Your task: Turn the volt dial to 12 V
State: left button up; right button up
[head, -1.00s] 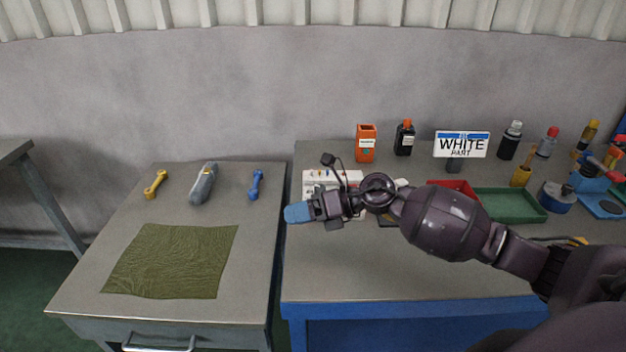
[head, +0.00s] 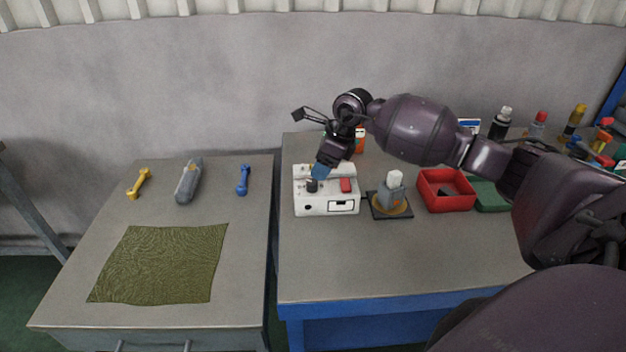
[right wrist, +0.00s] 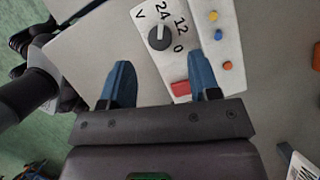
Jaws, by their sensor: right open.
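The white power box (head: 340,204) stands on the right-hand table and has a dark volt dial (head: 312,186) on its top. In the right wrist view the dial (right wrist: 159,37) is a round dark grey knob beside the marks V, 24, 12 and 0. Its light pointer line seems to face the 24, though it is small. My right gripper (head: 321,171) is over the box, close to the dial. Its blue fingers (right wrist: 160,62) are open and apart, with the dial beyond and between their tips; contact is not visible. My left gripper is not in view.
A red button (head: 346,185) is on the box beside the dial. A grey device on a dark base (head: 391,201) and a red bin (head: 446,190) stand to its right. The table front is clear. A green cloth (head: 160,264) lies on the left table.

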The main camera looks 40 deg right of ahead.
aim_at(312, 182)
jog(key=x, duration=0.5)
jog(key=shift+w+a+f, duration=0.1)
jog(key=shift+f, duration=0.2)
jog(key=c, duration=0.9)
